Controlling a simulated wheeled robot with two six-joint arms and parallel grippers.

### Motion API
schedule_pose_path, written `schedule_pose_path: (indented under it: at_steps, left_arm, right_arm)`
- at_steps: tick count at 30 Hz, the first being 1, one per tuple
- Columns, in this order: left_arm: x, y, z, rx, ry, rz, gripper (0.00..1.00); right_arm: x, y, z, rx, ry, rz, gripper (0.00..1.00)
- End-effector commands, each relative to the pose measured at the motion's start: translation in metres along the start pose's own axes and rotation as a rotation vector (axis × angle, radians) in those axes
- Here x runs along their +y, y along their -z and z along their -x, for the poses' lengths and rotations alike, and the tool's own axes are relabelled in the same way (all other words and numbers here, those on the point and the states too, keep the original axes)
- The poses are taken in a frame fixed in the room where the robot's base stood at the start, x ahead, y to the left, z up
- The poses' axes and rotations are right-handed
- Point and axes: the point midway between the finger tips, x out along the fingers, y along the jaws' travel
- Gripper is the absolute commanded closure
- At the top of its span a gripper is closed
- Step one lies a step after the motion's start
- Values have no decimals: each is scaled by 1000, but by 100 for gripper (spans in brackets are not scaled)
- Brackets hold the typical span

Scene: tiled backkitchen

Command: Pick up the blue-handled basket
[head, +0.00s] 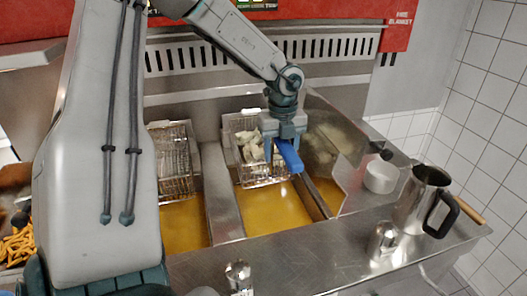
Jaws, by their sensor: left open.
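The blue-handled basket (262,176) is a wire fryer basket in the middle oil bay, with pale food pieces in it. Its blue handle (290,157) points toward the front right. My left gripper (286,150) is over the handle from above, open, with the handle at its jaws. The gripper partly hides the rear of the handle and the basket's right side. I cannot tell whether the fingers touch the handle. My right gripper is not in view.
Another wire basket (173,160) hangs over the left oil bay. On the steel counter at right stand a metal jug (420,199), a small white pot (380,176) and a metal shaker (383,241). Another shaker (238,276) stands at the front. A tiled wall (493,130) bounds the right.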

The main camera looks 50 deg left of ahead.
Motion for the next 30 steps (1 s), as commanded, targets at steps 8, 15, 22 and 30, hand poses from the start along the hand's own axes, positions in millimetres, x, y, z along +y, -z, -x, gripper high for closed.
schedule_pose_path:
  at_steps: [8,15,22,30]
  left_arm:
    - [0,0,0,0,0,0,95]
    - [0,-1,1,-2,1,-1,100]
    - [-1,-1,8,-4,2,-1,100]
    - [-1,-2,62,-7,5,-1,100]
  right_arm:
    - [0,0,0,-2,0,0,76]
    - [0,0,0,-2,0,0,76]
    - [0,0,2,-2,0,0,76]
    - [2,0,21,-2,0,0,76]
